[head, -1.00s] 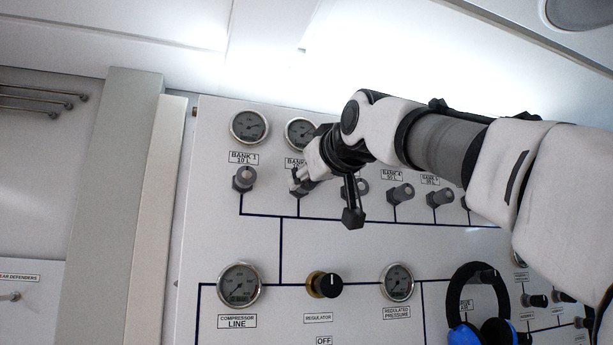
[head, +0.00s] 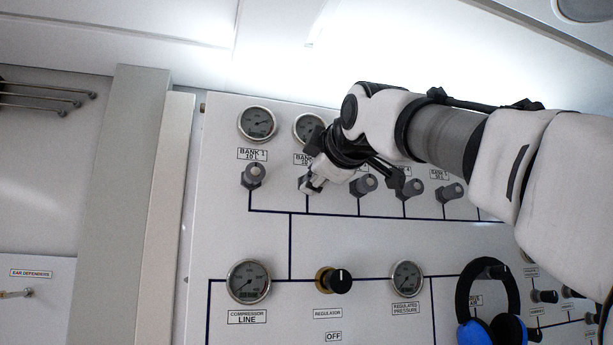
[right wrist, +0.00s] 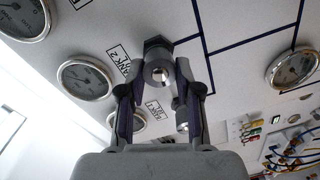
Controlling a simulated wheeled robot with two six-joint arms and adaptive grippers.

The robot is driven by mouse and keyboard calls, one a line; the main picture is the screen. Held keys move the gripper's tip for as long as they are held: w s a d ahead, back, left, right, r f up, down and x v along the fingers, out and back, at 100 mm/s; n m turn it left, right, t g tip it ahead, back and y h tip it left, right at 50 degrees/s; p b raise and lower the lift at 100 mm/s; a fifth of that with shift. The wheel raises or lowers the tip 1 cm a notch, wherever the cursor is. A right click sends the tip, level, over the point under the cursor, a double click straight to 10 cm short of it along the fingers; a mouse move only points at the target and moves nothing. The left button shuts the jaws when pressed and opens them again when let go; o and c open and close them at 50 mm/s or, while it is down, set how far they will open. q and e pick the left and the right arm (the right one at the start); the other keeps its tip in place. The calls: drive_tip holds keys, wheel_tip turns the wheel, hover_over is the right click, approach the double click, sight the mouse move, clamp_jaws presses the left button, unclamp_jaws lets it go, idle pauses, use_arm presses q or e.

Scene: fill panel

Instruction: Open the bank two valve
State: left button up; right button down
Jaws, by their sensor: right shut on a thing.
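The bank two valve (right wrist: 158,50) is a small dark grey knob with a pale metal centre. In the right wrist view it sits between the fingers of my right gripper (right wrist: 160,78), which are closed on its sides. Its printed BANK 2 label (right wrist: 119,64) is beside it. In the head view my right gripper (head: 309,184) reaches the panel at this valve, second from the left in the row. My left gripper is not in view.
The white panel (head: 225,220) carries a neighbouring bank one valve (head: 254,174), a bank three valve (head: 363,186) close to the right, pressure gauges (head: 257,124) and a regulator knob (head: 339,281). A blue and black headset (head: 505,328) hangs lower right.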

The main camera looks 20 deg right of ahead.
drive_tip(key=shift+n+h, duration=0.3)
drive_tip(key=shift+n, duration=4.4)
drive_tip(key=shift+r, duration=0.1)
drive_tip(key=shift+d, duration=0.1)
drive_tip(key=c, duration=0.8)
unclamp_jaws()
drive_tip(key=shift+w, duration=0.2)
drive_tip(key=shift+w+f, duration=0.15)
drive_tip(key=shift+f, duration=0.1)
